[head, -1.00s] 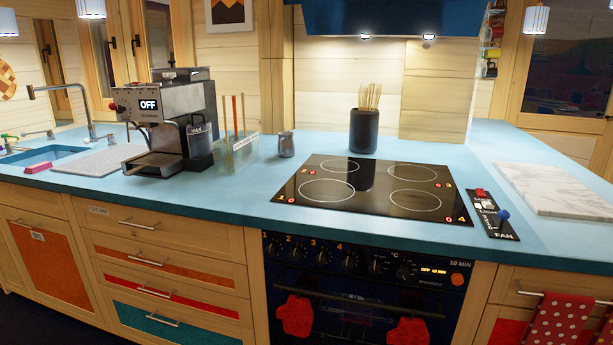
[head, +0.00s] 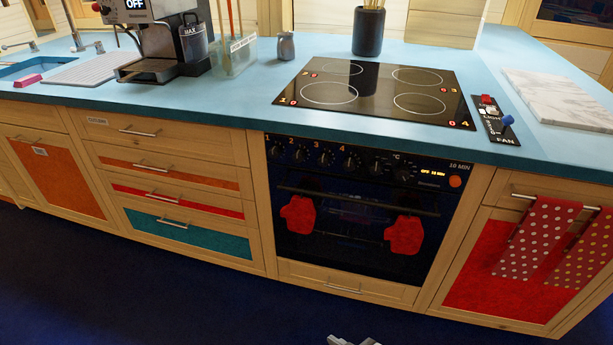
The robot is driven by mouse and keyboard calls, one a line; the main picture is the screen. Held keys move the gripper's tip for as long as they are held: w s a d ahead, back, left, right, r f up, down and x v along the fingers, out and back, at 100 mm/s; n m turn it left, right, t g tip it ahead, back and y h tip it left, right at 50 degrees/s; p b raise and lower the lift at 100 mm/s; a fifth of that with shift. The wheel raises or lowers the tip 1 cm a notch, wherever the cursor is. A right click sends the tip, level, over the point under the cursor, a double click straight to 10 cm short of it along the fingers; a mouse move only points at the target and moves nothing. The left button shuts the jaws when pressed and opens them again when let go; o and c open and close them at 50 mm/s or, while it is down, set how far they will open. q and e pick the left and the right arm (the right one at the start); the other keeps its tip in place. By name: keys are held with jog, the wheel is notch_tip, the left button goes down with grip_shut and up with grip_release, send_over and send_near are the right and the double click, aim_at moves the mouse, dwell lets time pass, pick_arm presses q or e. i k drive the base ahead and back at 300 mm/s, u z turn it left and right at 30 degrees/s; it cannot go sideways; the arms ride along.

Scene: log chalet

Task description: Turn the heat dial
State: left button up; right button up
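The oven (head: 350,212) has a dark control panel with a row of round black dials. The dial under the °C mark (head: 404,174) is the rightmost one, left of the orange display. Another dial (head: 376,168) stands just left of it, and dials marked 1 to 4 run further left. The pointer settings are too small to read. A small pale grey part, seemingly the tip of my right gripper (head: 354,341), shows at the bottom edge, low and well apart from the dials. Its opening is cut off. My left gripper is not in view.
Two red oven mitts (head: 404,235) hang from the oven handle. Polka-dot towels (head: 537,237) hang on the right cabinet. The dark blue floor (head: 200,300) in front is clear.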

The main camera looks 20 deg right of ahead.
aim_at(402, 171)
jog(key=u, duration=2.1)
jog(key=k, duration=0.85)
jog(key=z, duration=2.75)
jog(key=i, duration=0.5)
jog(key=z, duration=0.1)
